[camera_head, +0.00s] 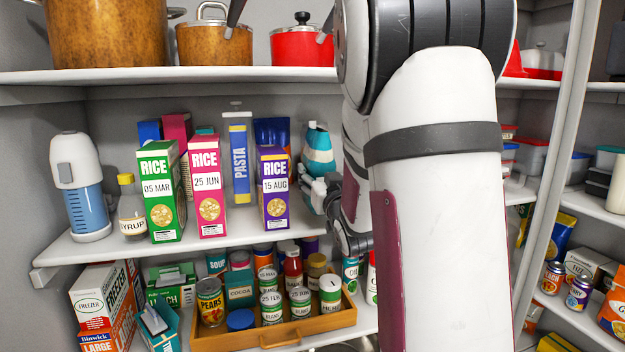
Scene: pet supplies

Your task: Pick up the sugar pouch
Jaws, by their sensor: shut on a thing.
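A teal and white pouch (318,146), which I take for the sugar pouch, is on the right of the middle shelf area, close to my arm. Its label cannot be read from here. My gripper (313,184) is at the lower part of the pouch and is shut on it. My arm hides part of the gripper and what lies behind it. I cannot tell whether the pouch rests on the shelf or hangs just above it.
A purple rice box (274,190) and a blue pasta pack (239,160) stand left of the pouch. Pink (207,190) and green (161,192) rice boxes stand further left. The upper shelf (200,75) is overhead. A wooden tray (275,338) of cans is below.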

